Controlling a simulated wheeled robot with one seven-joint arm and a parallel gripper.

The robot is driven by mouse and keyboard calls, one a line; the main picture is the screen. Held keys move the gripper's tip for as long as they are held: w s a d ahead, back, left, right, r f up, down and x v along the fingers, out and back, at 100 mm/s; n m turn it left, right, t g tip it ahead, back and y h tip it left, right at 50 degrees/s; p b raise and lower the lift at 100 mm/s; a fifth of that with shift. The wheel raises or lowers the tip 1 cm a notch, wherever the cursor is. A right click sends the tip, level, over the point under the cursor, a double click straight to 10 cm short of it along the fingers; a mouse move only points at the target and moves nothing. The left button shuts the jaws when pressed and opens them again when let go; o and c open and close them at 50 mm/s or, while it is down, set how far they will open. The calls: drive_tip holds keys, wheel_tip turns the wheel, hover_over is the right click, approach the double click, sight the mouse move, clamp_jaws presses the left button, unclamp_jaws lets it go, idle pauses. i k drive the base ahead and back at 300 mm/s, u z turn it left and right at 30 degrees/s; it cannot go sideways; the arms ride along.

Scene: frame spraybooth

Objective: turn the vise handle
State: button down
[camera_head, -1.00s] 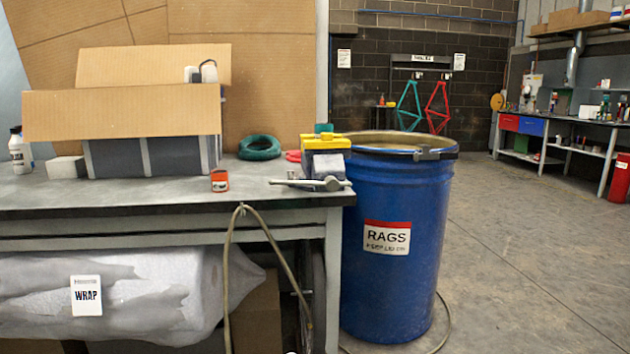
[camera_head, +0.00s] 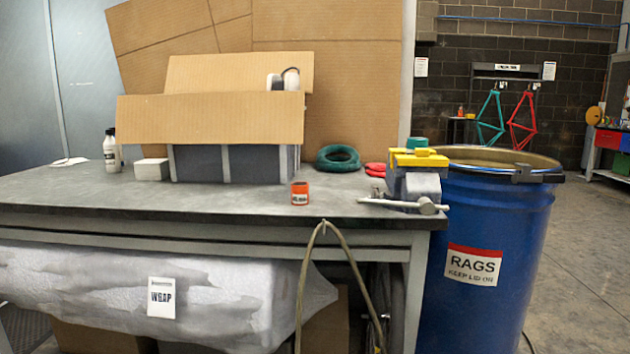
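The vise (camera_head: 418,182) stands at the right front corner of the grey workbench (camera_head: 250,213), with yellow jaw covers (camera_head: 418,159) on top. Its metal handle (camera_head: 404,205) is a bar lying roughly level across the front of the vise, with a rounded knob at the right end. Nothing touches the handle. My gripper is not in the view.
A blue rag drum (camera_head: 485,265) stands close against the bench's right end. An orange tin (camera_head: 299,193) sits left of the vise. A hose (camera_head: 308,270) hangs over the bench's front edge. A cardboard-flapped box (camera_head: 228,163) stands further back. Open floor (camera_head: 580,260) lies at the right.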

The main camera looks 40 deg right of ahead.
sight(427, 207)
drive_tip(key=z, duration=0.1)
drive_tip(key=i, duration=1.1)
drive_tip(key=z, duration=0.6)
